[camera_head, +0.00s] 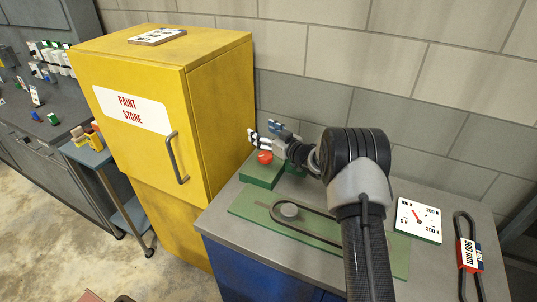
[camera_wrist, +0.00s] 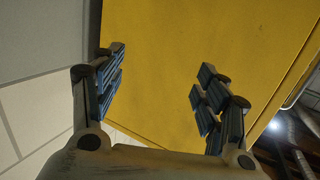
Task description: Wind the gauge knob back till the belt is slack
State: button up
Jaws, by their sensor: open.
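The gauge (camera_head: 418,219) is a white panel with a red needle and printed numbers, lying at the right of the bench. My gripper (camera_head: 262,138) is open and empty, above and behind the red piece. In the wrist view my gripper (camera_wrist: 158,78) has nothing between its fingers.
A yellow paint cabinet (camera_head: 136,160) stands close left of the bench and fills much of the wrist view (camera_wrist: 165,55). A labelled spare belt (camera_head: 462,285) lies at the bench's right. A block wall (camera_head: 410,85) is behind. Bare grey bench top (camera_head: 222,223) shows at the front left.

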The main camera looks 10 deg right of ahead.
jog(key=w+a+r+m+t+h, duration=0.2)
jog(key=a+r+m+h, duration=0.1)
jog(key=m+g+h+p, duration=0.3)
jog(key=m+g+h, duration=0.2)
jog(key=m+h, duration=0.55)
send_near(265, 155)
jog(key=shift+n+h, duration=0.75)
jog(key=b+x, duration=0.1)
jog(key=x, duration=0.2)
jog(key=b+x, duration=0.1)
jog(key=x, duration=0.2)
jog(key=a+b+x, duration=0.1)
jog(key=x, duration=0.3)
jog(key=shift+w+d+f, duration=0.15)
jog(key=shift+w+f, duration=0.05)
jog(key=shift+f, duration=0.15)
jog(key=shift+c, duration=0.4)
jog(key=c, duration=1)
